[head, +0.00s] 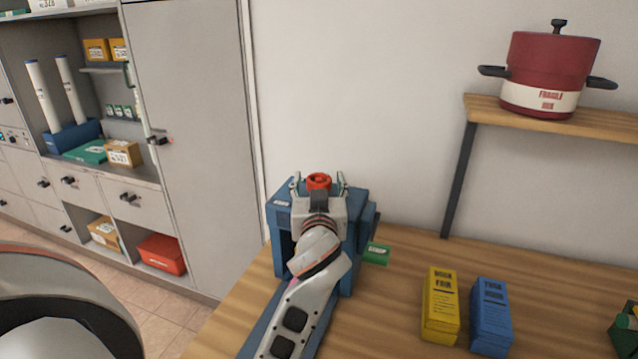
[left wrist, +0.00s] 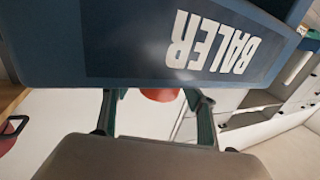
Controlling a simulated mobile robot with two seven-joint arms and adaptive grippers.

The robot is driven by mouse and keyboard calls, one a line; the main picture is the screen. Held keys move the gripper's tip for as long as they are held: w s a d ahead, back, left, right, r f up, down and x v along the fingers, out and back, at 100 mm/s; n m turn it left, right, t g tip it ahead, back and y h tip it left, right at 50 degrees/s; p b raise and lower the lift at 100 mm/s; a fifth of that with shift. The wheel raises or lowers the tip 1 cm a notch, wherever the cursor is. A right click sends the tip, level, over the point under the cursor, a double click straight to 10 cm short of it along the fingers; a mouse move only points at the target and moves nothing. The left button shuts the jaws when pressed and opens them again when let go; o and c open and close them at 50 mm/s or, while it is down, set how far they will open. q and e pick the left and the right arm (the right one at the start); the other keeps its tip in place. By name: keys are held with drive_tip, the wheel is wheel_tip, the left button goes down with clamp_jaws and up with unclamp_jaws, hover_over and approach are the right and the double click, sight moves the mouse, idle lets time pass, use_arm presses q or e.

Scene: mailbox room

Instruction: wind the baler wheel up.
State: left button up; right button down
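The blue baler (head: 360,200) stands on the wooden table. Its red wheel (head: 318,181) shows at the top, beyond my left gripper. My left gripper (head: 319,183) reaches over the baler, with one finger on each side of the wheel. In the left wrist view, the blue panel lettered BALER (left wrist: 215,45) appears upside down and hides part of the scene. Below it, the red wheel (left wrist: 160,94) shows between the spread fingers of my left gripper (left wrist: 153,108), with a gap on both sides. The right gripper is not in view.
A green box (head: 376,253) lies beside the baler. A yellow box (head: 441,305) and a blue box (head: 490,315) stand to its right. A red pot (head: 550,70) sits on a raised wooden shelf (head: 485,108). Grey cabinets (head: 195,130) stand at left. The table between has free room.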

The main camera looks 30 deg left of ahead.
sight(319, 178)
use_arm(q)
wheel_tip(319, 178, up, 8)
drive_tip(key=shift+r, duration=0.95)
